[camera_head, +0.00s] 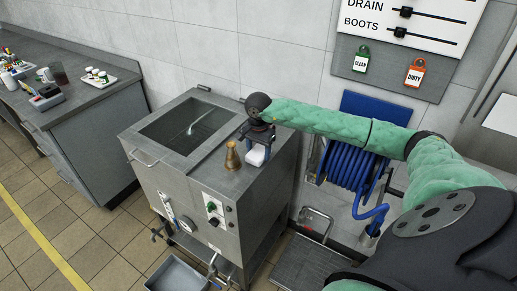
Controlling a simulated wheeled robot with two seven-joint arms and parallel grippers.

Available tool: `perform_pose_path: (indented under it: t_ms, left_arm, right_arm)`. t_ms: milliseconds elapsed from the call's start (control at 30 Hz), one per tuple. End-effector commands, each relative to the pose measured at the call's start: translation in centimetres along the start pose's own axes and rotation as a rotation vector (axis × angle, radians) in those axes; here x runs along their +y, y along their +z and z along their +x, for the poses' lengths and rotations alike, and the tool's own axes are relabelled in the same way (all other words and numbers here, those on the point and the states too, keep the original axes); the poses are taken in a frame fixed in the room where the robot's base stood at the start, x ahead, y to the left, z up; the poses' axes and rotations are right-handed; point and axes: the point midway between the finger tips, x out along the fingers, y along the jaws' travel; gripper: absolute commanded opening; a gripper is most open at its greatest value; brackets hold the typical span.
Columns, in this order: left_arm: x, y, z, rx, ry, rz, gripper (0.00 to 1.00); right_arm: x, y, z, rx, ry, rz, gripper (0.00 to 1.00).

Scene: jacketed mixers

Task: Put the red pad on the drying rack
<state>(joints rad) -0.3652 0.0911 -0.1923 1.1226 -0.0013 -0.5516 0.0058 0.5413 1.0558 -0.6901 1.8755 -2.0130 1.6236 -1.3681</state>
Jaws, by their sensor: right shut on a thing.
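My right gripper (258,143) points down over the right part of the steel mixer's top (228,186). It is shut on a small white-and-grey thing (257,156), partly hidden by the fingers. I cannot tell whether this thing touches the top. No red pad can be made out clearly. A small wire rack (318,222) with a bit of red on it stands low by the wall, right of the mixer; I cannot tell if it is the drying rack. My left gripper is not in view.
A brass-coloured flask (232,156) stands on the mixer top, just left of my right gripper. The open tank (187,124) is further left. A blue hose reel (353,165) hangs on the wall. A grey bin (177,274) is on the floor. A counter (88,100) stands left.

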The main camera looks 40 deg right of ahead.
Motion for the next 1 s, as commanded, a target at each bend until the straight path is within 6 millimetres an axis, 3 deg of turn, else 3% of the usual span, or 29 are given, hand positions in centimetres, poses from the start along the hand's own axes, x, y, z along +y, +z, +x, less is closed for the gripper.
perform_pose_path:
  t_ms: [433,467,567,1000]
  left_arm:
    - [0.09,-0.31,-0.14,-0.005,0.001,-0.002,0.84]
    - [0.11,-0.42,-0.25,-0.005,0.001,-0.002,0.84]
    - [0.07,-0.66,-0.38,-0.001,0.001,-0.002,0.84]
    - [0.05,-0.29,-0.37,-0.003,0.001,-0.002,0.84]
  right_arm:
    - [0.02,-0.02,0.28,0.000,0.000,0.000,0.37]
    - [0.02,-0.02,0.26,0.000,0.000,0.000,0.60]
    - [0.02,-0.02,0.22,0.000,0.001,0.000,0.80]
    - [0.02,-0.01,0.04,0.000,0.001,0.000,0.80]
